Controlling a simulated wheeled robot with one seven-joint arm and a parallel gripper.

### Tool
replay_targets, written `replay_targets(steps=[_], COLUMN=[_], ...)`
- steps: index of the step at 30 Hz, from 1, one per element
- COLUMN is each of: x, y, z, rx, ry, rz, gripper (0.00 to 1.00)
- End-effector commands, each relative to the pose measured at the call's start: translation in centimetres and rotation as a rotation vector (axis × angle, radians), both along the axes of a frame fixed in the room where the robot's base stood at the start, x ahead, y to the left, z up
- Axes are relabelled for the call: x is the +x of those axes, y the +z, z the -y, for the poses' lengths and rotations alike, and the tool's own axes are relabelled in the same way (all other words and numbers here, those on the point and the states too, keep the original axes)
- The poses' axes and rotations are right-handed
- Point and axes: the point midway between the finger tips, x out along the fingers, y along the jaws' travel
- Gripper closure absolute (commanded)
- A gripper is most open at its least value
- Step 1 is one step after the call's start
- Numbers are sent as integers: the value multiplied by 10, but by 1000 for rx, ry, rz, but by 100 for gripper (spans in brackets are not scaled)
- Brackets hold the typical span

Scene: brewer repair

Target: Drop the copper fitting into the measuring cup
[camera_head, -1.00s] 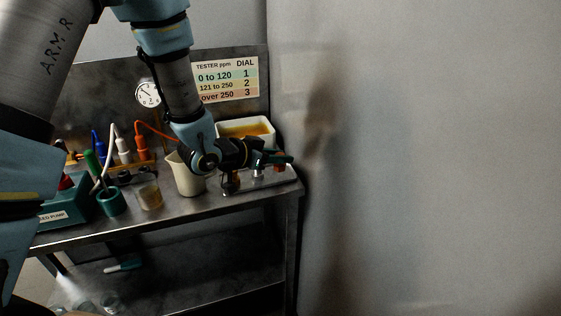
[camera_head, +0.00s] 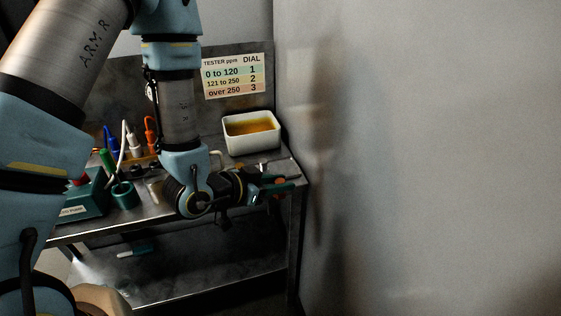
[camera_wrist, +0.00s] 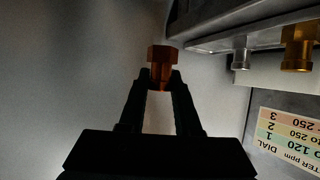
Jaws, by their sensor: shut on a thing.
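My gripper (camera_wrist: 160,75) is shut on the copper fitting (camera_wrist: 160,54), a hex-headed piece held upright between the fingertips in the wrist view. In the head view my gripper (camera_head: 284,183) points right, over the bench's front right corner, with an orange spot of the fitting (camera_head: 279,179) between its fingers. No measuring cup shows clearly. The pale spouted jug of the earlier head view is hidden behind my arm, and a small glass beaker (camera_head: 155,188) is partly covered. I cannot tell which of these is the measuring cup.
A white tub of amber liquid (camera_head: 235,144) stands at the back right. A metal block with a steel stub (camera_wrist: 241,54) and a brass fitting (camera_wrist: 299,50) is near my gripper. A teal pump box (camera_head: 80,196) and teal cup (camera_head: 124,195) stand left. A wall bounds the right.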

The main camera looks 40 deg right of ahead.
Motion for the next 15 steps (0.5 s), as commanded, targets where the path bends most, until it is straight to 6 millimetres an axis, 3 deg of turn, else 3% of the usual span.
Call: replay_targets(steps=[1, 15], x=[-3, -26], y=[8, 1], z=[-3, -27], rx=[5, 2], ry=[0, 1], rz=[-5, -1], gripper=[100, 100])
